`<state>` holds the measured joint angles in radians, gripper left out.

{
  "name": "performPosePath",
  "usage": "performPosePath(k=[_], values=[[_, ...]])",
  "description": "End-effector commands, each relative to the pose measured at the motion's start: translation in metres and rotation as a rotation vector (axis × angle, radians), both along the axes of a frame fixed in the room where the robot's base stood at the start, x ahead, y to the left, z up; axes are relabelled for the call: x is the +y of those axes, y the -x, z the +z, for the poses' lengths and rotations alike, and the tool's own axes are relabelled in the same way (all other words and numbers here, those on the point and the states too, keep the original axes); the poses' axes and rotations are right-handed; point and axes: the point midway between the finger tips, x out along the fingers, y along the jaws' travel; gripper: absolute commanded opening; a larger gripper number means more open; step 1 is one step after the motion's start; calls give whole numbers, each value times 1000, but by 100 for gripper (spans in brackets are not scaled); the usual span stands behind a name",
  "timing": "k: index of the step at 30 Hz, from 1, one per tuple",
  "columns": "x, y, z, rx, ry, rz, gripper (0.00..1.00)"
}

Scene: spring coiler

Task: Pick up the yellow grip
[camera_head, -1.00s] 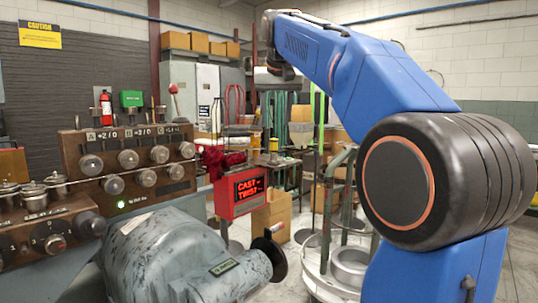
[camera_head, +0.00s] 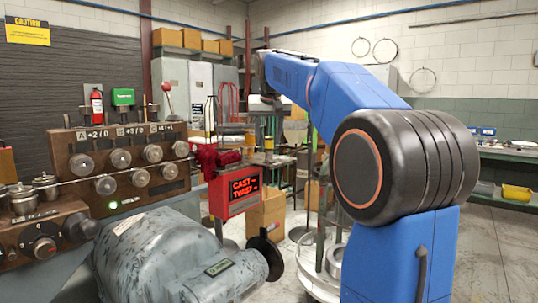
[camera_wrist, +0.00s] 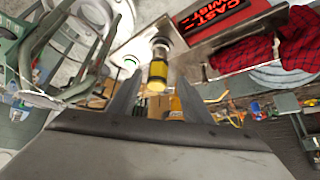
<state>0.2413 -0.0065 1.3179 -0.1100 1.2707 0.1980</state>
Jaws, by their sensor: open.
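The yellow grip (camera_wrist: 157,75) is a short cylinder with a yellow end and dark bands. In the wrist view it lies between the fingers of my gripper (camera_wrist: 157,97), towards the tips, with a gap on either side. My gripper is open and holds nothing. In the head view a small yellow piece, likely the same grip (camera_head: 269,144), stands at the right end of the metal plate above the red display (camera_head: 235,190). My gripper (camera_head: 264,106) is just above it there, small and partly hard to make out.
A dark red checked cloth (camera_head: 217,157) lies on the plate left of the grip. The grey machine housing (camera_head: 165,260) and the knobbed panel (camera_head: 120,160) fill the left. A round metal rack (camera_head: 322,272) stands right of the display, partly behind my arm.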

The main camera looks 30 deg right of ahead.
Motion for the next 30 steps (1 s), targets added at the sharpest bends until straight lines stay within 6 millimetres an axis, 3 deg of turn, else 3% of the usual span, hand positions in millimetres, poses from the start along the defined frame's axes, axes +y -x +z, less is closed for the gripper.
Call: performPosePath(k=[8, 18, 25, 26, 30], values=[[-4, -6, -12, 0, 0, -1, 45], [-17, -25, -46, 0, 1, -1, 45], [-17, -26, -48, -1, 0, 0, 45], [-17, -26, -48, -1, 0, 0, 43], [-17, -26, -48, -1, 0, 0, 9]])
